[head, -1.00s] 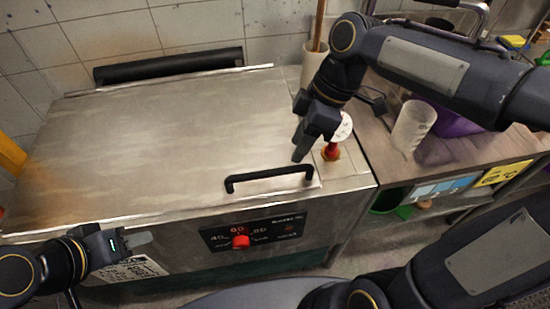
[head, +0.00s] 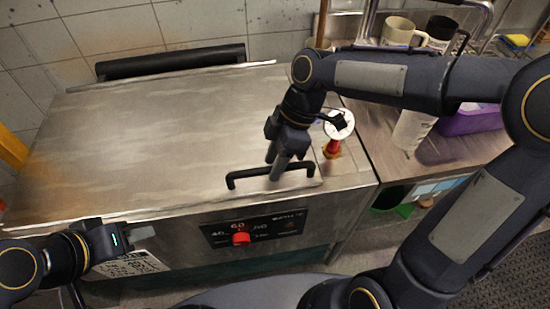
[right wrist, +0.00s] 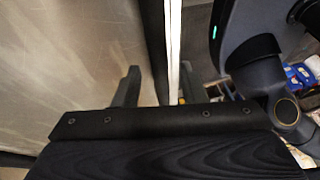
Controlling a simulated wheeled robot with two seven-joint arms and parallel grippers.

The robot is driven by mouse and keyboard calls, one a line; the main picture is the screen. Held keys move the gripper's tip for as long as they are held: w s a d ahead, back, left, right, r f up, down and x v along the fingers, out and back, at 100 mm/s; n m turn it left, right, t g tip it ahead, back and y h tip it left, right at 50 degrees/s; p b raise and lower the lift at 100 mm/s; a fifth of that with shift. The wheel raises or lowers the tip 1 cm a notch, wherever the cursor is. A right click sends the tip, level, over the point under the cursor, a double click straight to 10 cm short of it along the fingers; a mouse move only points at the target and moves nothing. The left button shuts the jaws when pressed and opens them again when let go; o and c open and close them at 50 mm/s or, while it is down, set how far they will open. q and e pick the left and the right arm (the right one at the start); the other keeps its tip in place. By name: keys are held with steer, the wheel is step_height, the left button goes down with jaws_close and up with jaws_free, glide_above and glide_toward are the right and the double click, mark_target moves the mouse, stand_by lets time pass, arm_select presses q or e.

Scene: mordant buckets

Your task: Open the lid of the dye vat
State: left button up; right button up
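The dye vat's broad steel lid (head: 160,130) lies flat and shut on the vat. Its black bar handle (head: 245,177) is near the front right edge. My right gripper (head: 279,171) points down at the right half of the handle, its fingertips overlapping the bar in the head view. In the right wrist view the two fingers (right wrist: 158,88) stand apart, with a dark strip between them that looks like the handle (right wrist: 152,40). Contact cannot be told. My left gripper (head: 140,236) is at the vat's front left; its finger opening is unclear.
The front panel has a red knob (head: 240,239). A red button post with a white disc (head: 339,124) stands right of the lid. A counter on the right holds a pale cup (head: 412,130), a purple container (head: 472,119) and a mug (head: 398,31). A tiled wall is behind.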

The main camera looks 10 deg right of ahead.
jaws_close()
steer(key=shift+r, duration=0.1)
